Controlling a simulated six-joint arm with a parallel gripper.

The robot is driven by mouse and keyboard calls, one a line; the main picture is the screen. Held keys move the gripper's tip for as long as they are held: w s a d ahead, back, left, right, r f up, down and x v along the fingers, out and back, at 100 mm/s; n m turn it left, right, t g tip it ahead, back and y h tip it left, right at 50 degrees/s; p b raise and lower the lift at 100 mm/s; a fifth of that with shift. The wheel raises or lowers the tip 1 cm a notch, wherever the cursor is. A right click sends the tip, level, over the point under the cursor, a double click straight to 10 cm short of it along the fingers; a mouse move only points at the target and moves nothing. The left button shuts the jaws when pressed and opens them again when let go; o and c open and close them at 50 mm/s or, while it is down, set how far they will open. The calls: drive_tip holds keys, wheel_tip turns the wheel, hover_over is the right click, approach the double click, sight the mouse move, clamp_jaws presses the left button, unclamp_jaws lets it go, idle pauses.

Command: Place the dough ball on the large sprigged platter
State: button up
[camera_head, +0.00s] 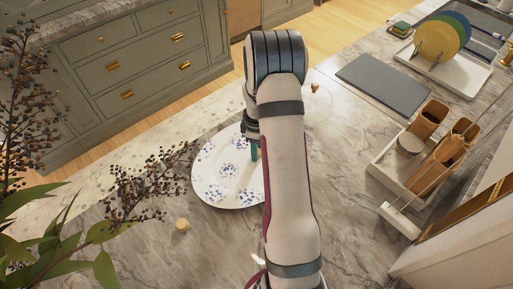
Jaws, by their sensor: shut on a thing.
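The large sprigged platter (210,186) is white with blue flower sprigs and lies on the marble counter, left of my arm. My arm hides its right part. My gripper (254,150) points down over the platter's right half, and a green finger shows beside the arm. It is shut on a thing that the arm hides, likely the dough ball. I cannot tell how high it is above the platter.
A dark board (383,83), a plate rack (445,65) and a tray of wooden holders (400,172) stand right. Leafy branches (150,185) reach in from the left.

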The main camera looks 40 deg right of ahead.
drive_tip(key=o, duration=0.8)
drive_tip(key=shift+f, duration=0.15)
wheel_tip(320, 180, up, 12)
drive_tip(key=s+a+r+m, duration=0.3)
drive_tip(key=a+r, duration=0.3)
drive_tip(key=a, duration=0.4)
drive_tip(key=s+a+r+m, duration=0.1)
drive_tip(key=s+a+m, duration=0.2)
drive_tip(key=s+a, duration=0.2)
drive_tip(key=s+a+r+m+y, duration=0.1)
drive_tip(key=s+a+m, duration=0.2)
drive_tip(key=s+a, duration=0.3)
drive_tip(key=s+a+m, duration=0.3)
drive_tip(key=s+a, duration=0.3)
drive_tip(key=s, duration=0.1)
drive_tip(key=shift+s+a+r+y, duration=0.1)
drive_tip(key=shift+s+r+y, duration=0.15)
drive_tip(key=shift+r+y, duration=0.15)
